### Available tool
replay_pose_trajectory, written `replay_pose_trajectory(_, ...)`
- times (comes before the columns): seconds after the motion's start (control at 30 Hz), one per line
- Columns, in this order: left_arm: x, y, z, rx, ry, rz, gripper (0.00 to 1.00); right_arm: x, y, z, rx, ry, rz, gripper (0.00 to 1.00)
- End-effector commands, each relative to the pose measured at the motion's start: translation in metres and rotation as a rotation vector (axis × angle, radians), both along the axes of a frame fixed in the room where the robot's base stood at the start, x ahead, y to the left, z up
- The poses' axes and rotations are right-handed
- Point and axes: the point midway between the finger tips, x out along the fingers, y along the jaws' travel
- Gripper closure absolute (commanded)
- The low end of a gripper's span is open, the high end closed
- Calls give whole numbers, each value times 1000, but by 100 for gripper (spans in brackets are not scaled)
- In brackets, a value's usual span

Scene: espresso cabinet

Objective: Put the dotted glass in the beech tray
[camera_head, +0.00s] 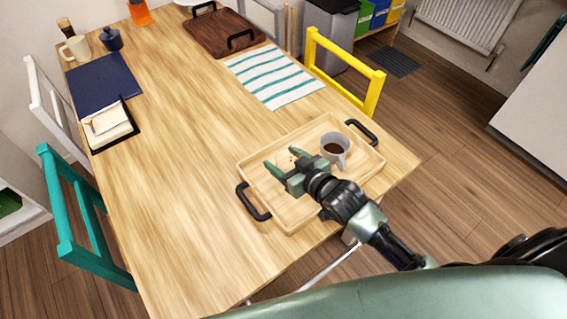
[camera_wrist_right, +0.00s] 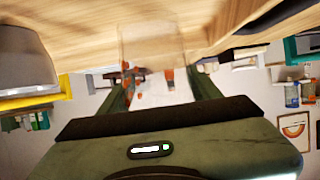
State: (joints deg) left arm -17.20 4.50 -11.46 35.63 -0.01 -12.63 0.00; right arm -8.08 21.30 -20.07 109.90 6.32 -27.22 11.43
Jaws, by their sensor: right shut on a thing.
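The beech tray (camera_head: 290,215) is a pale wooden tray with black handles, at the table's near right corner. My right gripper (camera_head: 284,163) is over the tray's left half, shut on the dotted glass (camera_head: 287,159). The glass is clear with orange-red dots and is mostly hidden by the fingers in the head view. In the right wrist view the glass (camera_wrist_right: 152,50) stands between the fingers, against a wooden surface. I cannot tell whether its base touches the tray floor. My left gripper is not in view.
A grey cup (camera_head: 336,150) of dark drink stands in the tray's right half. A striped cloth (camera_head: 273,76) and a dark wooden tray (camera_head: 222,33) lie farther back. A yellow chair (camera_head: 345,70) is at the right edge. The table's middle is clear.

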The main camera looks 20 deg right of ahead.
Motion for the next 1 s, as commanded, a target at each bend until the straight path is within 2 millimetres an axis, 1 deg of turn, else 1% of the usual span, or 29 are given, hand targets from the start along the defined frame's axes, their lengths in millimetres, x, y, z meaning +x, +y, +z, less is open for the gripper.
replay_pose_trajectory(0.03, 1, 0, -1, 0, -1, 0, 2, 0, 0, -9, 1, 0, 0, 88)
replay_pose_trajectory(0.07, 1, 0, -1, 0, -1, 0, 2, 0, 0, -13, 0, 1, -1, 88)
replay_pose_trajectory(0.17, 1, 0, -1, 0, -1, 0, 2, 0, 0, -20, 1, -2, 0, 88)
replay_pose_trajectory(0.43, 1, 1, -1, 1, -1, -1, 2, 0, 0, -21, 0, -3, 0, 88)
replay_pose_trajectory(0.57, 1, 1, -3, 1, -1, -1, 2, 0, 0, -24, 0, -3, 0, 88)
replay_pose_trajectory(0.6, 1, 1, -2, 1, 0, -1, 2, 0, 0, -24, -1, -1, 0, 26)
replay_pose_trajectory(0.63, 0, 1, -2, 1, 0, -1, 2, 0, 0, -24, -1, -1, 0, 17)
replay_pose_trajectory(0.67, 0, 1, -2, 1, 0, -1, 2, 0, 0, -24, -1, -1, 0, 15)
replay_pose_trajectory(0.9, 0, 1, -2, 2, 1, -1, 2, 0, 0, -24, -1, -1, 0, 15)
replay_pose_trajectory(1.0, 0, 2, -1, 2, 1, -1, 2, 0, 0, -21, -1, -1, 0, 15)
